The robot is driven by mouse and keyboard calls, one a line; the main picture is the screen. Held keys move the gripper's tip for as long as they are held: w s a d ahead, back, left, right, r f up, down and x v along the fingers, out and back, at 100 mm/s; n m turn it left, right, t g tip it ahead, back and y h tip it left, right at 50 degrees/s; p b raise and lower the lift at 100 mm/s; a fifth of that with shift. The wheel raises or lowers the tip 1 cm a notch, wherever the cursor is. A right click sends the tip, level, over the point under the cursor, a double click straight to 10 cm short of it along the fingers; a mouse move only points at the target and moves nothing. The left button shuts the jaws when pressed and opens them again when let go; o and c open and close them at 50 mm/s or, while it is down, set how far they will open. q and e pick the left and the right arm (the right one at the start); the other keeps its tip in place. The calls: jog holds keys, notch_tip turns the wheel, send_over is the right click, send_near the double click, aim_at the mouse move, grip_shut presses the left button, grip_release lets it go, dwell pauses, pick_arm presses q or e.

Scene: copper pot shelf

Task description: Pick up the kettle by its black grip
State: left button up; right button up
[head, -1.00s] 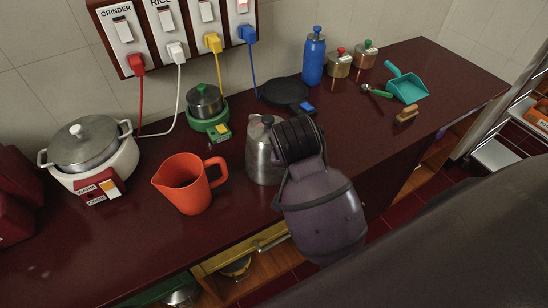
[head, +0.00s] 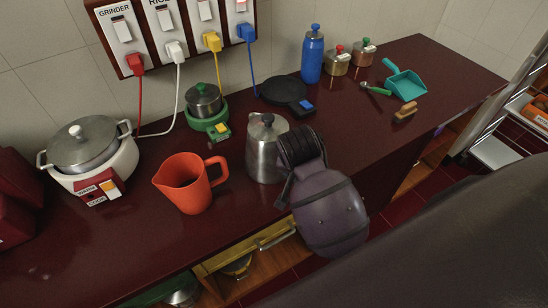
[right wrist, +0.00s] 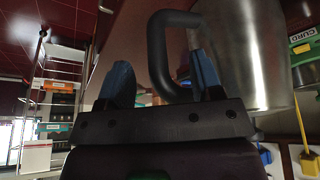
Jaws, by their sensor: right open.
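The steel kettle (head: 262,156) stands upright on the dark red counter, its lid knob on top. My right gripper's wrist and forearm cover its handle side in the head view, and the fingers are hidden there. In the right wrist view the kettle's shiny body (right wrist: 255,50) fills the upper right. Its black grip (right wrist: 158,55) rises between the two blue fingers of my right gripper (right wrist: 161,80). The gripper is open, with one finger on the outer side and the other toward the kettle body; gaps show beside the grip. My left gripper is not in view.
An orange jug (head: 186,184) stands left of the kettle. Behind are a green-based pot (head: 204,103), a black pan (head: 285,91) and a blue bottle (head: 312,57). A white rice cooker (head: 92,160) is at the left. The counter (head: 355,125) right of the kettle is mostly clear.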

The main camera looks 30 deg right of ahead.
jog(key=shift+x, duration=1.2)
jog(key=shift+c, duration=0.4)
grip_shut()
jog(key=shift+w+r, duration=0.1)
jog(key=shift+r, duration=0.05)
